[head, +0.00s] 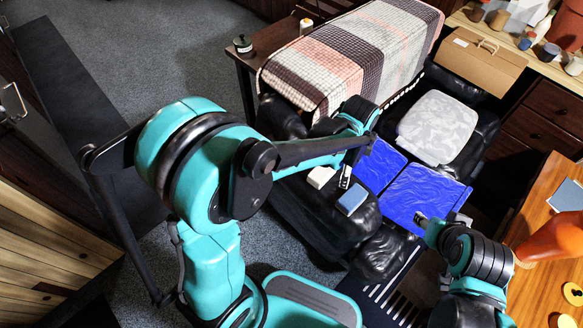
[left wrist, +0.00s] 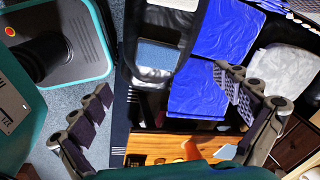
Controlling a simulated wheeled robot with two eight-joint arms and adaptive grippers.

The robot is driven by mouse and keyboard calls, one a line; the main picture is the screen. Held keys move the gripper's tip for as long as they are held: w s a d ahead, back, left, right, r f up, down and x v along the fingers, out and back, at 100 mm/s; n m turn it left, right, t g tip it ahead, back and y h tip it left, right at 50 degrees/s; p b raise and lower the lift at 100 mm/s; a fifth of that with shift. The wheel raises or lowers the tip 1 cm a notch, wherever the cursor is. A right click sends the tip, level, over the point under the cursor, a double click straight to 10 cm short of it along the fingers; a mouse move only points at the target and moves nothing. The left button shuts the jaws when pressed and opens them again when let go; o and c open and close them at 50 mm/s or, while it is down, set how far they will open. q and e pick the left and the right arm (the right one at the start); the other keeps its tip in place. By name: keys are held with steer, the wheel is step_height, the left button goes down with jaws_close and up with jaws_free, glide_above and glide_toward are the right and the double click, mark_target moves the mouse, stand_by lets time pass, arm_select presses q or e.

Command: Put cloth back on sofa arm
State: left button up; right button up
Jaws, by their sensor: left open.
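A striped checked cloth (head: 350,55) in grey, pink and dark bands drapes over the far side of the black sofa (head: 290,120). Two glossy blue cloth-like pieces (head: 420,195) lie on the seat; they also show in the left wrist view (left wrist: 195,92). A small blue-grey block-like piece (head: 352,199) sits on the near black sofa arm, beside a small white piece (head: 320,177). My left gripper (head: 357,160) is open and empty above the seat, beside the near arm. My right gripper (head: 420,219) is at the blue piece's lower edge; its jaws are too small to read.
A pale patterned cushion (head: 437,127) lies on the far seat. A cardboard box (head: 480,60) stands behind. A wooden table with an orange vessel (head: 553,240) is at the right. A dark side table with a jar (head: 242,44) stands behind the sofa. Grey carpet (head: 190,65) is clear at the left.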

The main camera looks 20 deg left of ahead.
arm_select(q)
steer(key=s+a+r+n+t, duration=0.5)
steer(key=s+a+r+n, duration=0.4)
steer(key=s+a+n, duration=0.4)
steer(key=shift+s+a+r+n+t, duration=0.15)
steer(key=shift+s+r+n+t, duration=0.25)
steer(key=shift+n, duration=1.7)
steer(key=shift+s, duration=0.1)
